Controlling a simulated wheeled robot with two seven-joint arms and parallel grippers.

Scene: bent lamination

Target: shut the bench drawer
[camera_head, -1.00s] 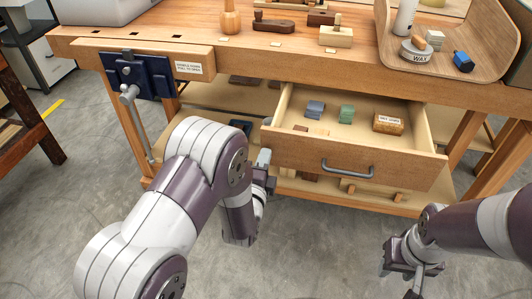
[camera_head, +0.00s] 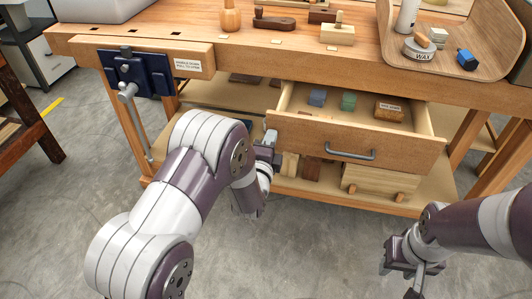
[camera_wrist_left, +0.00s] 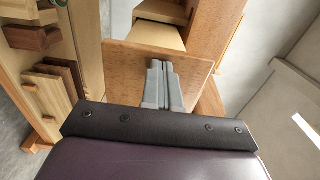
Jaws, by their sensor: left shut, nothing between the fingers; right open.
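The bench drawer (camera_head: 400,148) is partly open, jutting from under the workbench top. Its grey bar handle (camera_head: 350,153) is on the front. Inside are a blue block, a green block and a labelled brown block (camera_head: 389,110). My left gripper (camera_head: 270,140) is shut and empty, with its fingertips at the left end of the drawer front. In the left wrist view its closed fingers (camera_wrist_left: 162,68) lie against the wooden drawer front (camera_wrist_left: 125,58), seemingly touching. My right gripper (camera_head: 412,280) is low at the lower right, away from the drawer, open and empty.
The workbench top (camera_head: 280,55) holds a mallet, planes and a tray (camera_head: 487,72) with a wax tin. A blue vise (camera_head: 135,75) hangs at the bench's left. A lower shelf (camera_head: 290,188) carries wooden pieces. The floor in front is clear.

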